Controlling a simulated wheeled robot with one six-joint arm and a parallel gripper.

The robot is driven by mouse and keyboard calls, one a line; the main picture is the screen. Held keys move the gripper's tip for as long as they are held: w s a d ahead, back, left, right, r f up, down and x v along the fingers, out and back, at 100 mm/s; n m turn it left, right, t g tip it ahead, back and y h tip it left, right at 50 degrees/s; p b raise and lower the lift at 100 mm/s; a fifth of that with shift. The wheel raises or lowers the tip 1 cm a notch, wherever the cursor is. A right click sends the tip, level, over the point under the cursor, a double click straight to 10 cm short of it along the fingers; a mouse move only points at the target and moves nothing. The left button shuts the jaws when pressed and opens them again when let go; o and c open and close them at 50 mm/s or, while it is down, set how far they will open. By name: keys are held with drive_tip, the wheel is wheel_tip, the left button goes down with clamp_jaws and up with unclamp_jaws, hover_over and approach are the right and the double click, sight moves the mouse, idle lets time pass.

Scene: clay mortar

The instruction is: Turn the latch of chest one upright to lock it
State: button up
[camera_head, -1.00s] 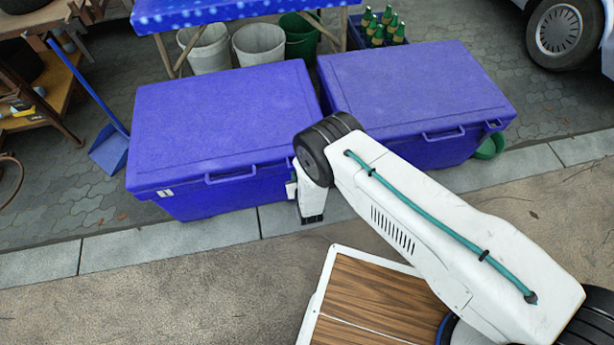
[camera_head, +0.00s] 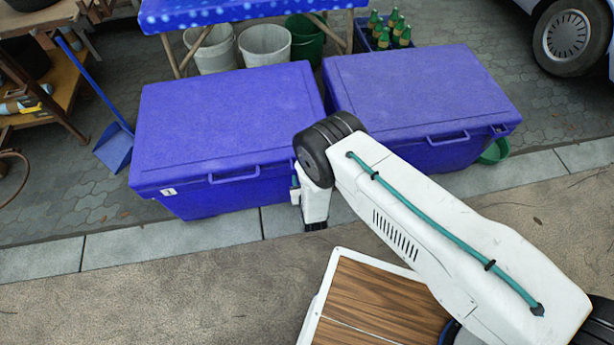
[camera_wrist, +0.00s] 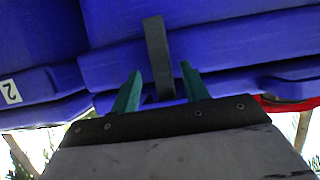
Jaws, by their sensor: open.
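Chest one (camera_head: 225,120) is the left blue chest in the head view, with its lid shut and a small "1" label at its lower left. Its dark grey latch bar (camera_wrist: 157,50) shows in the wrist view, running nearly straight up and down the picture with a slight tilt. My gripper (camera_wrist: 162,80) is open, its green fingers on either side of the latch's lower part, with gaps visible; depth is hard to judge. In the head view my gripper (camera_head: 296,188) is at chest one's right front; my wrist hides the latch there.
A second blue chest (camera_head: 420,95) stands close to the right; its "2" label (camera_wrist: 10,92) shows at the wrist view's left. Buckets (camera_head: 265,45), a bottle crate (camera_head: 385,42) and a blue dustpan (camera_head: 115,148) are behind and left. The pavement in front is clear at left.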

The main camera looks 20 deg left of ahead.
drive_tip(key=v, duration=0.5)
drive_tip(key=shift+s+d, duration=0.15)
drive_tip(key=shift+d, duration=0.1)
